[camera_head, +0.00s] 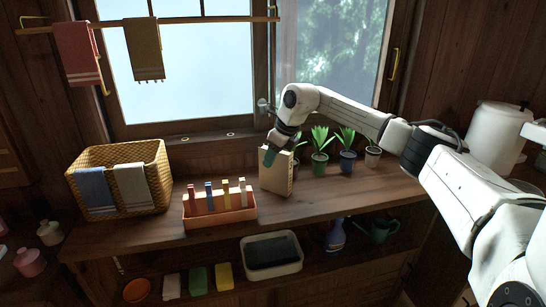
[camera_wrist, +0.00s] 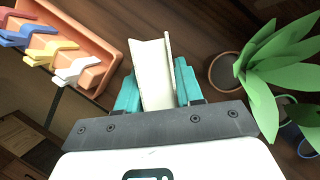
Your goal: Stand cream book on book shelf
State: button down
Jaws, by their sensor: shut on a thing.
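The cream book (camera_head: 275,178) is upright at the middle of the wooden counter (camera_head: 335,197). Its lower edge is at or just above the counter top; I cannot tell which. My gripper (camera_head: 270,156) comes down on its top from above. In the wrist view the book (camera_wrist: 152,75) is between the two teal fingers of my gripper (camera_wrist: 158,88), which are shut on it. No separate book shelf can be made out; a lower shelf (camera_head: 205,265) runs under the counter.
A terracotta holder (camera_head: 221,216) with coloured clips stands close left of the book. Potted plants (camera_head: 320,160) stand close right. A wicker basket (camera_head: 118,160) with towels is at the left. A tub (camera_head: 271,270) is on the lower shelf.

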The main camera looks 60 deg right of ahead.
jog(key=shift+r, duration=0.1)
jog(key=c, duration=0.7)
grip_release()
jog(key=v, duration=1.2)
jog(key=shift+w, duration=0.1)
